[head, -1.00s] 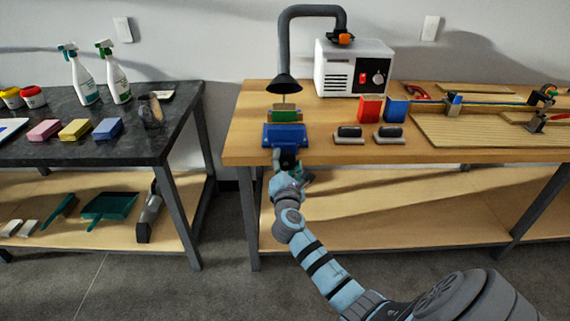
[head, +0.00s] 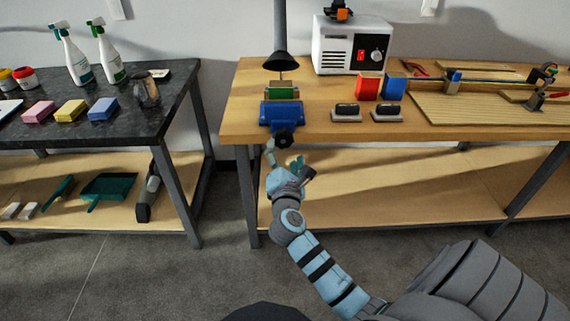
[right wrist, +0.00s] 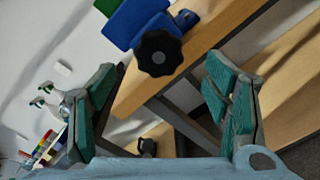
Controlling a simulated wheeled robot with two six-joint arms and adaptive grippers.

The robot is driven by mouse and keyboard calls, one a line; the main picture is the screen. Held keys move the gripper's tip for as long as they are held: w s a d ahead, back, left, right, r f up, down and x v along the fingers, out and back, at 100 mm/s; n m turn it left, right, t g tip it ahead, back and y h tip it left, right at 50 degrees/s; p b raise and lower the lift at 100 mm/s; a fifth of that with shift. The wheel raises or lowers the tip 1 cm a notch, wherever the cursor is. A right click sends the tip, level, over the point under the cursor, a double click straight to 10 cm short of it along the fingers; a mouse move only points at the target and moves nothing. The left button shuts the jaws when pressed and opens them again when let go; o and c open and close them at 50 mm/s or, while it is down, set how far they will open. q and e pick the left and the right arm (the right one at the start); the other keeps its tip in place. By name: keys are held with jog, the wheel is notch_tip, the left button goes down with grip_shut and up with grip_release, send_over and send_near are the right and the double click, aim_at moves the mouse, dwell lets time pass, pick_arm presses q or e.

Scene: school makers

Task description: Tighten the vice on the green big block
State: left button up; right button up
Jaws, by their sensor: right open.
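The blue vice (head: 281,113) stands at the front left edge of the wooden bench. Its black knob (head: 283,138) faces me over the edge. The green big block (head: 286,94) sits just behind the blue front of the vice; whether both jaws touch it I cannot tell. My right gripper (head: 284,158) is open and empty, just below and in front of the knob. In the right wrist view the knob (right wrist: 158,53) lies beyond the spread green-padded fingers (right wrist: 164,98), apart from them. The blue vice body (right wrist: 142,22) and part of the green block (right wrist: 108,5) show behind it. My left gripper is not in view.
A grey extraction hose (head: 281,60) hangs over the vice. Two black-topped pads (head: 347,112) and red (head: 370,85) and blue (head: 394,86) blocks stand to its right. The bench's lower shelf (head: 400,185) is empty. A dark table (head: 60,130) stands left across a gap.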

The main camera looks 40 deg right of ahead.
jog(key=v, duration=0.5)
jog(key=shift+s+a, duration=0.2)
jog(key=shift+s, duration=0.1)
